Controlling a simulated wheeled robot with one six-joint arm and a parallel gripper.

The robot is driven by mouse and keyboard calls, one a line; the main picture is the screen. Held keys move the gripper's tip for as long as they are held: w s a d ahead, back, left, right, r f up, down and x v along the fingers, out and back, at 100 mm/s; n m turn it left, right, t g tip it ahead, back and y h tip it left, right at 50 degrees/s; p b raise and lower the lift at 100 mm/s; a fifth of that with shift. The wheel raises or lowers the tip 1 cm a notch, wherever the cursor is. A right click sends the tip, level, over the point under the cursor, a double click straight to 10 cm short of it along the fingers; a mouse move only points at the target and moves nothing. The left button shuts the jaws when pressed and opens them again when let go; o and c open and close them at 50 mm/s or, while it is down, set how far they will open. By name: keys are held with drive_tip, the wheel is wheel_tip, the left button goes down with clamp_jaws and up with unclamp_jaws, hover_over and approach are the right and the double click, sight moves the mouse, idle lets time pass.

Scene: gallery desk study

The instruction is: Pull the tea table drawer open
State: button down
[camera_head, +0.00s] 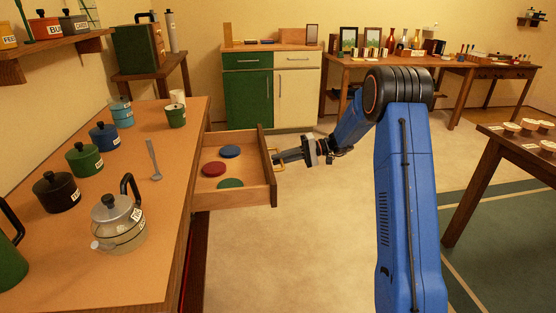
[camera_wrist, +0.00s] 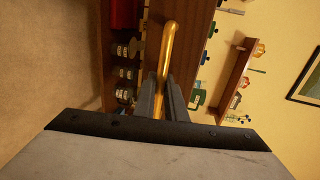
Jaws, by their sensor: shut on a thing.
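The tea table (camera_head: 160,240) stands at the left in the head view, with its drawer (camera_head: 263,166) pulled out to the right. Inside the drawer lie a blue disc (camera_head: 230,151), a red disc (camera_head: 214,169) and a green disc (camera_head: 230,183). The drawer's brass handle (camera_head: 277,160) is on its front face; in the wrist view the handle (camera_wrist: 168,45) runs up between the fingers. My gripper (camera_head: 281,158) is shut on the handle; its dark fingers also show in the wrist view (camera_wrist: 166,98).
On the tabletop are a glass kettle (camera_head: 118,222), a black pot (camera_head: 56,192), a green pot (camera_head: 84,159), a blue pot (camera_head: 104,137) and a grey utensil (camera_head: 153,160). A green and cream cabinet (camera_head: 272,88) stands behind. The floor right of the drawer is clear.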

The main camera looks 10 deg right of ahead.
drive_tip(key=c, duration=1.8)
unclamp_jaws()
drive_tip(key=shift+d, duration=0.1)
drive_tip(key=v, duration=1.7)
drive_tip(key=shift+d, duration=0.15)
